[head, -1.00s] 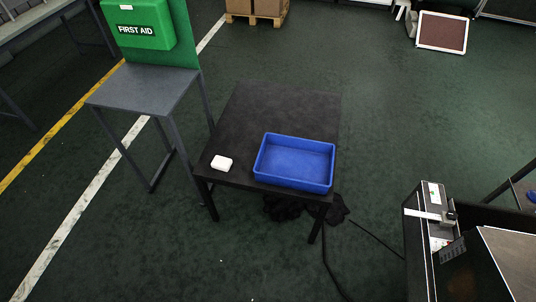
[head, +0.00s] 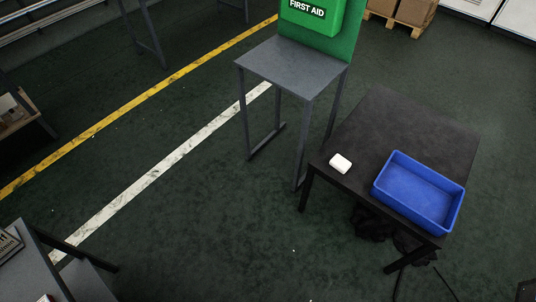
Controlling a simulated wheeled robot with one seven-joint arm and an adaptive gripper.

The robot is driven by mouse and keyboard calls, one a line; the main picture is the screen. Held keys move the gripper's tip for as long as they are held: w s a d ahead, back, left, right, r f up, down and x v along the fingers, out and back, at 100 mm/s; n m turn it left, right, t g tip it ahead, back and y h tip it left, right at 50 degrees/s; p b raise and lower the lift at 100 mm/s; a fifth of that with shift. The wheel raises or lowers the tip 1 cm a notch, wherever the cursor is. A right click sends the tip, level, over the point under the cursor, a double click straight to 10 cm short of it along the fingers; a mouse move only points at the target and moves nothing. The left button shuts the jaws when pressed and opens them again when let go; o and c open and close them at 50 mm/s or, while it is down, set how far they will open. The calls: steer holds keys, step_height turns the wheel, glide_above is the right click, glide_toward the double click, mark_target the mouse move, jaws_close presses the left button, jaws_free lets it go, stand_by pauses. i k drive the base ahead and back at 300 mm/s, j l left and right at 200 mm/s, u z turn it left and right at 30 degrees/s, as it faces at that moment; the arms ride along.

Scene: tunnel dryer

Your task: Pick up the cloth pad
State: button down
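A small white pad (head: 341,163), which looks like the cloth pad, lies on the near left corner of a low black table (head: 415,125) in the head view. A blue open tray (head: 447,224) stands to its right on the same table, apart from it. The tray looks empty. My gripper does not show in the head view.
A grey stand (head: 293,67) with a green first aid box (head: 313,14) is behind and left of the table. A dark bundle (head: 370,222) lies under the table. A grey table (head: 35,270) is at lower left. The floor between is clear.

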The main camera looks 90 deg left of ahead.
mark_target(341, 163)
steer(key=u, duration=2.35)
steer(key=i+j+z, duration=0.1)
steer(key=z, duration=0.45)
steer(key=i+j+z, duration=0.3)
steer(key=j, duration=0.35)
steer(key=i+j+z, duration=0.15)
steer(key=i+j, duration=0.15)
steer(key=i+j+z, duration=0.15)
steer(key=j, duration=0.25)
steer(key=i+j+z, duration=0.15)
steer(key=j, duration=0.25)
